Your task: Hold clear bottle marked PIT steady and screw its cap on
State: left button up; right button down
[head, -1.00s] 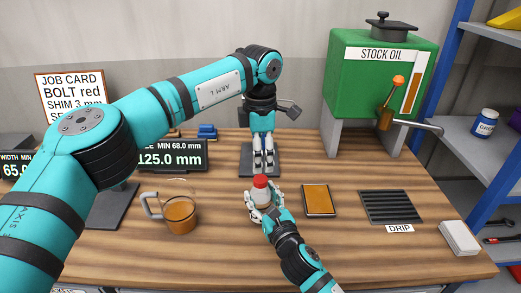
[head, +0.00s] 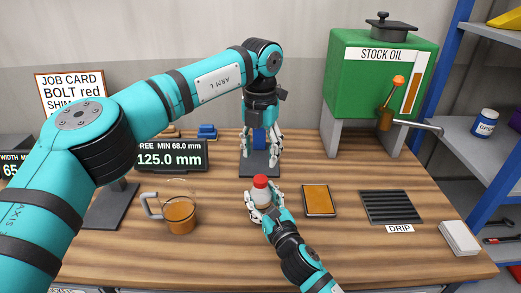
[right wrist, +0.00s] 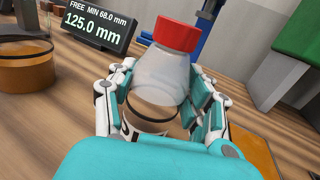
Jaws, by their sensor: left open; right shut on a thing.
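The clear bottle (head: 262,197) stands on the bench with a red cap (head: 260,181) on its top; whether the cap is tight I cannot tell. In the right wrist view the bottle (right wrist: 158,78) has amber liquid low inside and the red cap (right wrist: 177,33) above its neck. No PIT marking is readable. My right gripper (head: 263,205) is shut around the bottle's body; its fingers show on both sides (right wrist: 160,105). My left gripper (head: 262,155) is open, fingers down, behind the bottle and apart from the cap, in front of a blue upright on a dark base.
A glass jug (head: 181,214) of amber liquid stands left of the bottle. An amber-topped pad (head: 318,200), a drip grate (head: 391,206) and a white block (head: 459,238) lie to the right. The green stock oil tank (head: 375,85) stands behind; a display (head: 172,157) is at left.

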aim_at(260, 179)
pick_arm(q)
notch_tip(260, 179, down, 8)
jog(key=shift+f, duration=0.1)
dwell(0.4)
grip_shut()
jog(key=shift+o, duration=0.6)
grip_release()
notch_tip(260, 179, up, 12)
dwell(0.4)
